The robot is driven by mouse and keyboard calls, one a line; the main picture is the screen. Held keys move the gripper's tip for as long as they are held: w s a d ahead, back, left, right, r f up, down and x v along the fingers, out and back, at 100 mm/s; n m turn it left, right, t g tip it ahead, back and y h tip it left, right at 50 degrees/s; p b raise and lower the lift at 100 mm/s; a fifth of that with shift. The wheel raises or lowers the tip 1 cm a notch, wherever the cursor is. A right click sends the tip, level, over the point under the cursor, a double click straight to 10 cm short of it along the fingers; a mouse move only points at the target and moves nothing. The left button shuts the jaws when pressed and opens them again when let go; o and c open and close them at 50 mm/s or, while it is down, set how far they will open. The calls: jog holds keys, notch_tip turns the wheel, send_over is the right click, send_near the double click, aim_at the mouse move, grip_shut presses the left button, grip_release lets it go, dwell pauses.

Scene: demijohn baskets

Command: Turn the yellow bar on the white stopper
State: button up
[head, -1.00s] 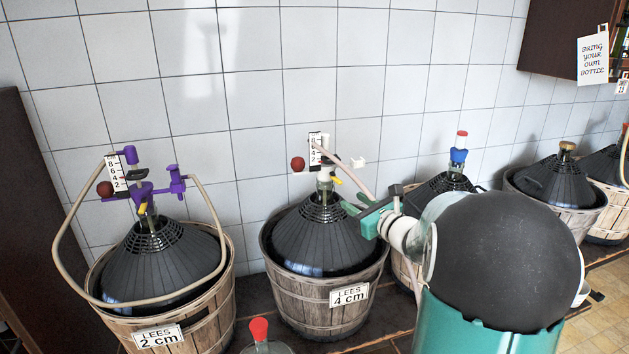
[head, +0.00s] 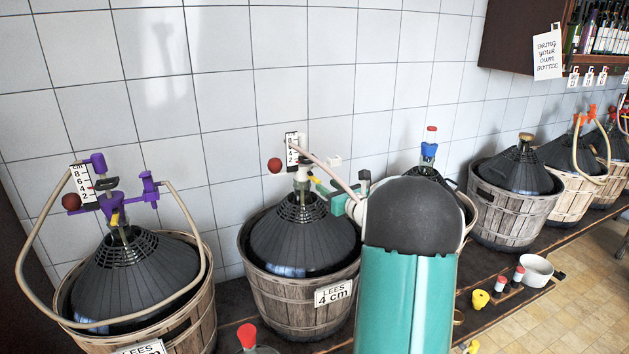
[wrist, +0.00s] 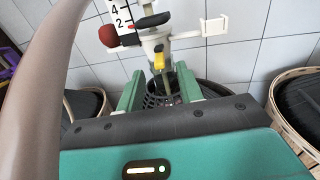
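The white stopper (head: 302,174) sits in the neck of the middle demijohn (head: 303,238), whose basket reads "LEES 4 cm". In the wrist view the yellow bar (wrist: 159,62) hangs tilted below the white stopper (wrist: 158,43), ahead of the fingers. My gripper (wrist: 159,84) is open, its two green fingers apart with the bar lined up between and beyond them. Nothing is held. In the head view my gripper (head: 340,200) is just right of the bar, partly hidden by my arm.
A beige hose (head: 335,168) runs from the stopper toward my arm and fills the left of the wrist view. A level scale (head: 292,150) and red ball (head: 274,165) are beside the stopper. A purple-fitted demijohn (head: 130,270) stands left; several others stand right along the wall.

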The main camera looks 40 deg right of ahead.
aim_at(320, 181)
jog(key=w, duration=0.6)
jog(key=shift+w+d, duration=0.2)
jog(key=shift+d, duration=0.05)
grip_shut()
